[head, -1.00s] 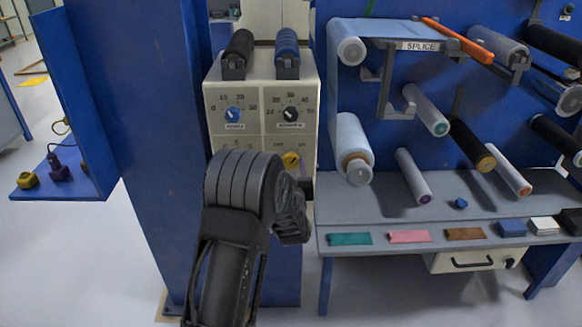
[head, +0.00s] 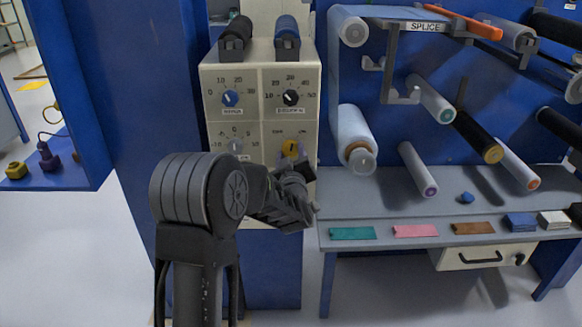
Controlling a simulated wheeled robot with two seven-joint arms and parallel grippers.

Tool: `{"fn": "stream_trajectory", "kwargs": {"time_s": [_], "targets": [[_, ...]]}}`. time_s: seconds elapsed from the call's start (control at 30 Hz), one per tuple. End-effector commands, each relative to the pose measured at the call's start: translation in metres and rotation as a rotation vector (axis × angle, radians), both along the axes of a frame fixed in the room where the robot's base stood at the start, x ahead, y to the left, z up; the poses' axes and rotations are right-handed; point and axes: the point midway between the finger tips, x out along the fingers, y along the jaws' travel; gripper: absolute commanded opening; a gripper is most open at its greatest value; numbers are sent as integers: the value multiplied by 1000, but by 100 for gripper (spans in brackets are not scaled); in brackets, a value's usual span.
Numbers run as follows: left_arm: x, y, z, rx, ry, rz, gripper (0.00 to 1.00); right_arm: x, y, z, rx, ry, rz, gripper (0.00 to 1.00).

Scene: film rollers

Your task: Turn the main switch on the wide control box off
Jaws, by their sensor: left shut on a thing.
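The wide control box (head: 212,118) is cream, with a blue dial (head: 230,98) and a black dial (head: 291,98) in its upper row. My right gripper is not in view.
Two rollers, black (head: 237,34) and blue (head: 287,36), sit atop the box. To the right, a blue panel carries several film rolls above a grey shelf (head: 350,195) with coloured pieces. A blue post (head: 140,120) stands close on the left.

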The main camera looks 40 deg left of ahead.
Motion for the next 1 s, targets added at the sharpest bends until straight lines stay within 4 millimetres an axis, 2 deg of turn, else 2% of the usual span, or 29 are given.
{"fn": "stream_trajectory", "kwargs": {"time_s": [0.03, 0.5, 0.73, 1.0], "targets": [[0, 1, -8, -35, -30, 1, 6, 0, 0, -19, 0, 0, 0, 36], [0, 0, -7, -390, -297, 0, 6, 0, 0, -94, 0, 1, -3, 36], [0, 0, -5, -534, -407, -1, 6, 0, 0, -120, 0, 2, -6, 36], [0, 0, -2, -630, -478, 1, 6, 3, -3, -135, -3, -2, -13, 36]]}}
